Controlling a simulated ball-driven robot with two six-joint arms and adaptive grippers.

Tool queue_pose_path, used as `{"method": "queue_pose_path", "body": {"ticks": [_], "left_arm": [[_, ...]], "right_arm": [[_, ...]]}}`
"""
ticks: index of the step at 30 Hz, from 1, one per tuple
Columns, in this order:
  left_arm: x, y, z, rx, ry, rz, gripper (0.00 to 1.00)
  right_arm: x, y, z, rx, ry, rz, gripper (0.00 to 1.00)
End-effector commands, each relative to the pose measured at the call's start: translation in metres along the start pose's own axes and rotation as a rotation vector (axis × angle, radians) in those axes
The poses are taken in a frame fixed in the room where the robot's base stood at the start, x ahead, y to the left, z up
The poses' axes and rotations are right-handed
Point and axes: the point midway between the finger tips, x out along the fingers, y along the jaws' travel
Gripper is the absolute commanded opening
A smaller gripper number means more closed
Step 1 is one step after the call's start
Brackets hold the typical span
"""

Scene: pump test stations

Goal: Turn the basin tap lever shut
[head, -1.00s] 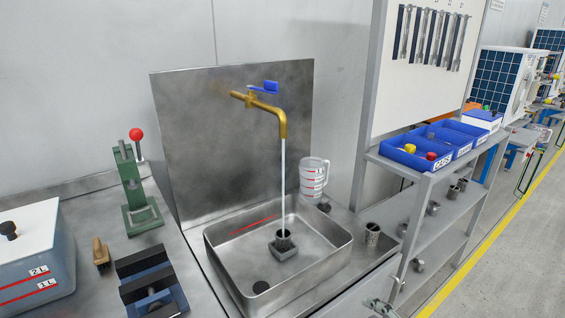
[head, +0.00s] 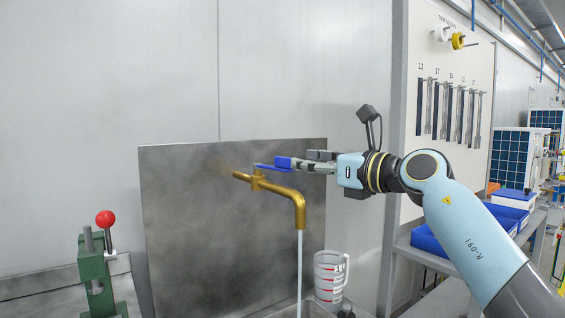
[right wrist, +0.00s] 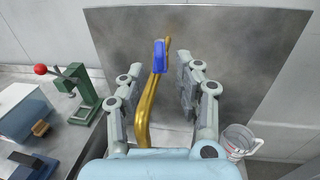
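The brass basin tap (head: 297,205) sticks out from the metal backsplash, and water (head: 299,270) runs from its spout. Its blue lever (head: 283,162) sits on top, lying roughly in line with the pipe. My right gripper (head: 312,162) is level with the lever at its right end. In the right wrist view the gripper (right wrist: 166,75) is open, with one finger on each side of the lever (right wrist: 159,56) and gaps on both sides. The lever's far end shows beyond the fingertips. My left gripper is not in view.
The steel backsplash (head: 190,230) stands close behind the tap. A clear measuring jug (head: 329,278) is below right of the spout. A green hand press (head: 95,280) with a red knob is at the left. A shelf with blue bins (head: 430,243) stands at the right.

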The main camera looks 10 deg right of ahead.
Motion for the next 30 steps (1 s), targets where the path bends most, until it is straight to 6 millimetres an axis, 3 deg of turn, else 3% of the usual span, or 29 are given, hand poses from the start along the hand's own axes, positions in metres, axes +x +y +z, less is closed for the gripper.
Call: {"method": "queue_pose_path", "body": {"ticks": [3,9,15,22,30], "left_arm": [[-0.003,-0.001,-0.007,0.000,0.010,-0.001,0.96],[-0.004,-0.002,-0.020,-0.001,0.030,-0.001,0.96],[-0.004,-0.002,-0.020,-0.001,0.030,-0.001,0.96],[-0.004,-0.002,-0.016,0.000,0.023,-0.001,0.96],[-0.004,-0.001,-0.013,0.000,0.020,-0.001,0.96]], "right_arm": [[0.026,0.001,0.002,0.006,-0.002,0.002,0.34],[0.058,0.000,0.000,0.004,0.001,0.001,0.34],[0.071,0.000,-0.001,0.003,0.001,0.000,0.34],[0.072,0.000,-0.001,0.002,0.001,0.000,0.34],[0.072,0.000,-0.001,0.003,0.001,0.000,0.01]]}}
